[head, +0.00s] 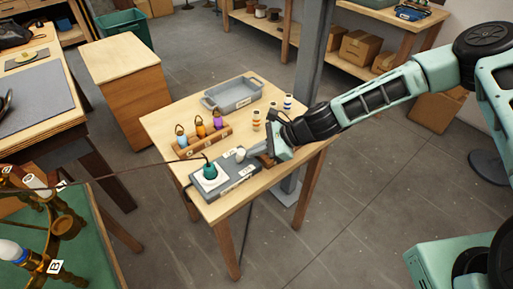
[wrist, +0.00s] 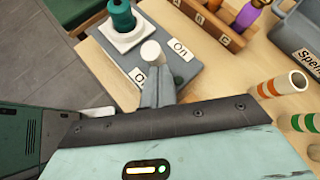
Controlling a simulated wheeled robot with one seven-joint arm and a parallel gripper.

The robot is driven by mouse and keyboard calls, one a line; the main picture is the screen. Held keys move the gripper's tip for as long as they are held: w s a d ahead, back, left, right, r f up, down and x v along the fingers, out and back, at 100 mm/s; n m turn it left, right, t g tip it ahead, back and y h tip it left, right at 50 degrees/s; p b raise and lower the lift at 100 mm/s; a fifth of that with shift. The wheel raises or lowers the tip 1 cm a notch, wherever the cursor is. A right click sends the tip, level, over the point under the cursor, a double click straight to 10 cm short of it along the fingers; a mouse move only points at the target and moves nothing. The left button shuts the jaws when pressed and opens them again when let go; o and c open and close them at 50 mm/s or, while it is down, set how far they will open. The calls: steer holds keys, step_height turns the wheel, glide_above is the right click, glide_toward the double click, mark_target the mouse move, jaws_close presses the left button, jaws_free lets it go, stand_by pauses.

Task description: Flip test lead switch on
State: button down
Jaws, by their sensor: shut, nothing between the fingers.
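The test lead box (head: 225,182) is a grey flat box on the small wooden table. A green plug (head: 210,169) stands on a white square socket at its left part, with a dark cable running left. The white round-topped switch knob (head: 240,154) stands at the right part, and it also shows in the wrist view (wrist: 151,51). An "On" label (wrist: 181,50) lies beside the knob. My gripper (head: 264,159) is shut and empty, its fingertips right at the knob. In the wrist view my gripper (wrist: 157,80) hides the knob's base, so contact is unclear.
A wooden rack (head: 203,138) with three coloured bottles stands behind the box. A grey tray (head: 232,96) is at the table's back. Striped spools (head: 257,120) stand near my arm. A grey post (head: 313,75) rises beyond the table.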

steer(key=r+p, duration=0.1)
steer(key=w+a+g+h+p, duration=0.1)
steer(key=p, duration=0.1)
steer(key=shift+r+m, duration=0.3)
steer(key=shift+r, duration=0.05)
steer(key=shift+w+a+f+m+g+h+p, duration=0.1)
steer(key=shift+w+a+m+g+h+p, duration=0.35)
steer(key=shift+w+g+h+p, duration=0.4)
steer(key=shift+s+d+f, duration=0.2)
steer(key=shift+s+d, duration=0.05)
steer(key=shift+a, duration=0.1)
steer(key=shift+r+p, duration=0.65)
steer(key=shift+r, duration=0.15)
